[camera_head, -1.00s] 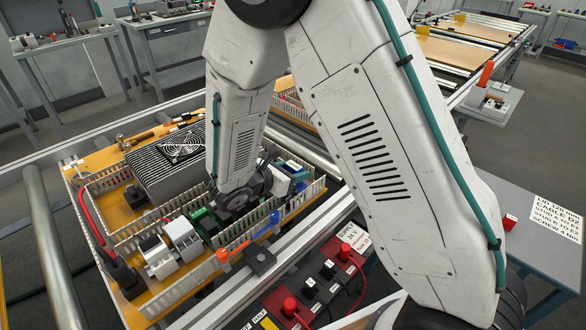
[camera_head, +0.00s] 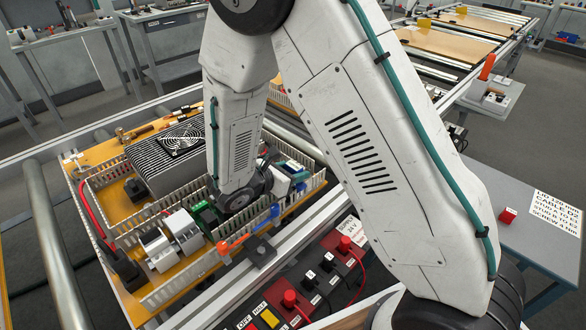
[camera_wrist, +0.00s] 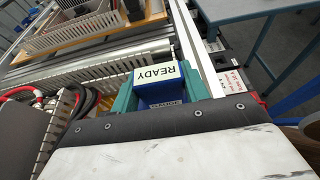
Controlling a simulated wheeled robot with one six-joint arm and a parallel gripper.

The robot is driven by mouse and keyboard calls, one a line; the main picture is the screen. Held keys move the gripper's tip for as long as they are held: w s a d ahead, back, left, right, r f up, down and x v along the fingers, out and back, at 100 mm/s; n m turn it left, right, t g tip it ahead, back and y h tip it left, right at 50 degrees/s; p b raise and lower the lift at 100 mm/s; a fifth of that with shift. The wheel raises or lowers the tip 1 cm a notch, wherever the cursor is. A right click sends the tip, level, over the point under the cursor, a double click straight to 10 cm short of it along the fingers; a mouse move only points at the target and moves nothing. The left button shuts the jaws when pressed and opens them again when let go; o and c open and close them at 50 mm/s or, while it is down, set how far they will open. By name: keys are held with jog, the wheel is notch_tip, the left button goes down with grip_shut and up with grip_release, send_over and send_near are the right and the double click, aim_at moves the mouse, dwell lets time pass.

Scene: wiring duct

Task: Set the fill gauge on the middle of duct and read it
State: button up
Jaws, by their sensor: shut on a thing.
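In the wrist view my gripper (camera_wrist: 160,88) has teal fingers shut on a blue fill gauge (camera_wrist: 162,90). Its white display reads READY, upside down in this view. A slotted grey wiring duct (camera_wrist: 108,77) runs just beyond and left of the gauge; I cannot tell whether they touch. In the head view the slotted duct (camera_head: 185,284) lines the front edge of an orange panel.
A finned heatsink with fan (camera_head: 172,160) and white modules (camera_head: 184,231) crowd the panel. Rails and rollers flank the panel. A blue side table (camera_head: 525,235) is at right.

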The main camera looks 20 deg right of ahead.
jog(key=shift+f, duration=0.1)
jog(key=o, duration=1.1)
jog(key=v, duration=0.7)
jog(key=shift+s+a, duration=0.15)
jog(key=shift+a, duration=0.2)
